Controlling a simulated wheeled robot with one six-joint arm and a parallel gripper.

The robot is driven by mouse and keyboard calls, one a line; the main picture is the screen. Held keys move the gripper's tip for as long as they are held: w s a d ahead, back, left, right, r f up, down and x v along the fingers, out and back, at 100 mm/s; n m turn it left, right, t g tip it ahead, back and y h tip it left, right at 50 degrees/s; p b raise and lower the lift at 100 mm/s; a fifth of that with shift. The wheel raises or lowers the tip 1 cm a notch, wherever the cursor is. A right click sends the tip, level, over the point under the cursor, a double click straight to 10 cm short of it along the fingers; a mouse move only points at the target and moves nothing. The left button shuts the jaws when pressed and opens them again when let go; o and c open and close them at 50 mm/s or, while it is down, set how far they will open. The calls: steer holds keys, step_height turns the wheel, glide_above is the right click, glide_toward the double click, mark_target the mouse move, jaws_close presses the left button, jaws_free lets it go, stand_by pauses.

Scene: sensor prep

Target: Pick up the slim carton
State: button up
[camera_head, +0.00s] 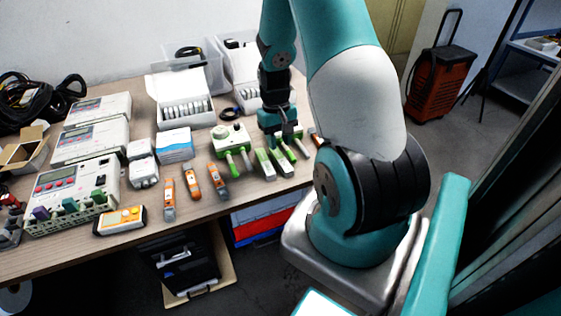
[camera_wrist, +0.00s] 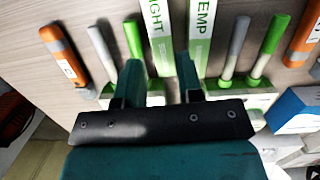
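Two slim green-and-white cartons lie side by side on the table; I cannot tell which one the task means. In the wrist view one carton (camera_wrist: 157,32) ends in "IGHT" and the other carton (camera_wrist: 202,30) reads "TEMP". In the head view they are the right carton (camera_head: 281,162) and the left carton (camera_head: 264,165). My gripper (camera_wrist: 158,62) is open and empty. Its fingers appear on either side of the "IGHT" carton, with one fingertip near the gap between the cartons. I cannot tell its height above them.
Green and grey probes (camera_wrist: 236,46) lie close on both sides of the cartons. Orange handheld tools (camera_head: 192,182) lie to the left. A blue-and-white box (camera_head: 174,146) and an open white case (camera_head: 183,112) stand farther left and back. The table's front edge is near the cartons.

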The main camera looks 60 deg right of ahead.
mark_target(281, 158)
steer(key=shift+s+a+f, duration=0.1)
steer(key=shift+s+f, duration=0.05)
steer(key=shift+f, duration=0.75)
steer(key=shift+s+a+f, duration=0.15)
steer(key=shift+s+f, duration=0.05)
steer(key=shift+f, duration=0.65)
steer(key=shift+s+a+f, duration=0.1)
steer(key=shift+s+f, duration=0.05)
steer(key=shift+f, duration=0.75)
steer(key=c, duration=0.5)
steer(key=shift+r, duration=0.15)
